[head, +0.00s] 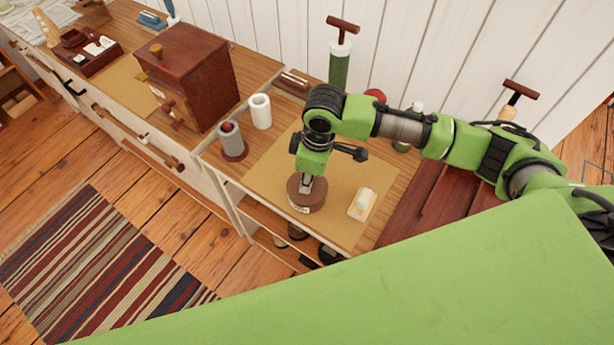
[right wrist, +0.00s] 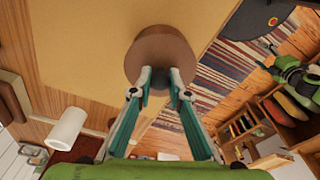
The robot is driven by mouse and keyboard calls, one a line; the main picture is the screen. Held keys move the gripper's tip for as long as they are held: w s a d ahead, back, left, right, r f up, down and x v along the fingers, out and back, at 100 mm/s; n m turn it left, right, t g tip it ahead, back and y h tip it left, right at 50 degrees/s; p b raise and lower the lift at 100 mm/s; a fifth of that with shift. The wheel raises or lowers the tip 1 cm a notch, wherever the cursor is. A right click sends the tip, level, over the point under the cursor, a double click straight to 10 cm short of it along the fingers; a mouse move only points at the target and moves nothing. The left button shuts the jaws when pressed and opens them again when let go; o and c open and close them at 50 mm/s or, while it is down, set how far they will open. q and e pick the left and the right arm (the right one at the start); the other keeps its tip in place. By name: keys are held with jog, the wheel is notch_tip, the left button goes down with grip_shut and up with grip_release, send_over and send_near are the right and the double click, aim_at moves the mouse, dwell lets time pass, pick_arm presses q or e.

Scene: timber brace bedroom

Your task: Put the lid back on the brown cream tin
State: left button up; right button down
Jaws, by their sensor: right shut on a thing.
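The brown cream tin (head: 307,199), round with a pale label on its front, stands on the tan mat on the counter. My right gripper (head: 306,181) points down at its top from above. In the right wrist view, the right gripper (right wrist: 162,78) has its fingers closed at the near part of a round brown top (right wrist: 160,48), which looks like the lid. The fingertips hide what they pinch. I cannot tell whether the lid rests on the tin or is just above it. A green arm, likely my left, shows small at the right of the wrist view; its fingers are unclear.
A cream bar on a small dish (head: 362,204) lies right of the tin on the mat (head: 270,175). A grey cylinder on a red base (head: 232,142) and a white cup (head: 260,111) stand to the left. A wooden box (head: 190,75) stands further left. Bottles stand behind my right arm.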

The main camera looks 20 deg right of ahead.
jog(key=shift+r+p, duration=0.1)
jog(key=shift+p, duration=0.45)
dwell(0.5)
jog(key=shift+f+p, duration=0.25)
jog(key=shift+p, duration=0.2)
dwell(1.0)
jog(key=shift+p, duration=0.55)
dwell(0.6)
jog(key=c, duration=1.8)
grip_release()
jog(key=shift+c, duration=0.2)
jog(key=o, duration=0.5)
jog(key=shift+r, duration=0.1)
